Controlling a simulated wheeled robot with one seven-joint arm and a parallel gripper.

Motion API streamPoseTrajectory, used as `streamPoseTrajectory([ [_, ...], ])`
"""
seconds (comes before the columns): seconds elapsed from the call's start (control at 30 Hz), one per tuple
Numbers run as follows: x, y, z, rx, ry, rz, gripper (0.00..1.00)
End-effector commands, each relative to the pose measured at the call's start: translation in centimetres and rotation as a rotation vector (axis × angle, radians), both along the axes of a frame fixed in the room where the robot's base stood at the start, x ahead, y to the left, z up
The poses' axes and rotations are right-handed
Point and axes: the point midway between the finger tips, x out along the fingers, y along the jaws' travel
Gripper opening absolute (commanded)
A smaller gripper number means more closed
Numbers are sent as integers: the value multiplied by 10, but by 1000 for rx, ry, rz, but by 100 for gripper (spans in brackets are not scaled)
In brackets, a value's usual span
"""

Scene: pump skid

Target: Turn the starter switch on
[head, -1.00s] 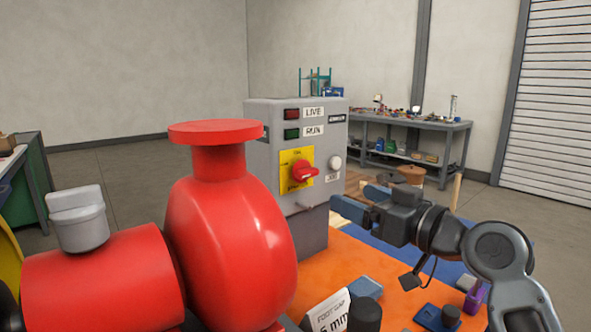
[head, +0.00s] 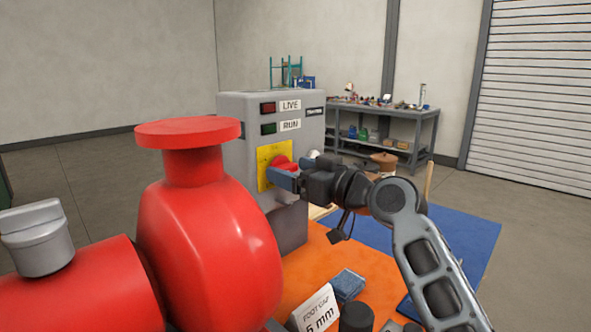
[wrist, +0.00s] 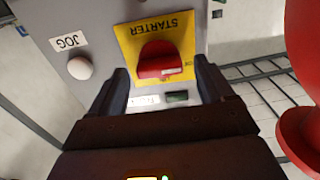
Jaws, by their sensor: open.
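The starter switch is a red rotary knob (head: 282,163) on a yellow plate (head: 266,157), on the front of a grey control box (head: 240,115). In the wrist view the red knob (wrist: 159,62) sits on the yellow plate marked STARTER (wrist: 130,35), upside down. My gripper (head: 283,183) is open in front of the panel. In the wrist view its two fingers (wrist: 165,88) stand left and right of the knob, with gaps on both sides. I cannot tell whether the fingertips reach as far as the knob. In the head view the gripper partly hides the knob and plate.
A white JOG button (wrist: 80,67) is beside the left finger in the wrist view. LIVE (head: 268,107) and RUN (head: 268,128) lamps, both dark, are above the switch. A large red pump (head: 210,240) stands close on the left. A workbench (head: 385,115) is behind.

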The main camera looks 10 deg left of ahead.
Motion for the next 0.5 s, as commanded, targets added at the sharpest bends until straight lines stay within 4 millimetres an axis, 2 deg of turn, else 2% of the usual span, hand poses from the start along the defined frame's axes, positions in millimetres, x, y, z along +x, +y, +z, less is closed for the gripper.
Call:
streamPoseTrajectory([
  [0.2, 0, 0, 0, 0, 0, 0, 80],
  [0.5, 0, 0, 0, 0, 0, 0, 51],
])
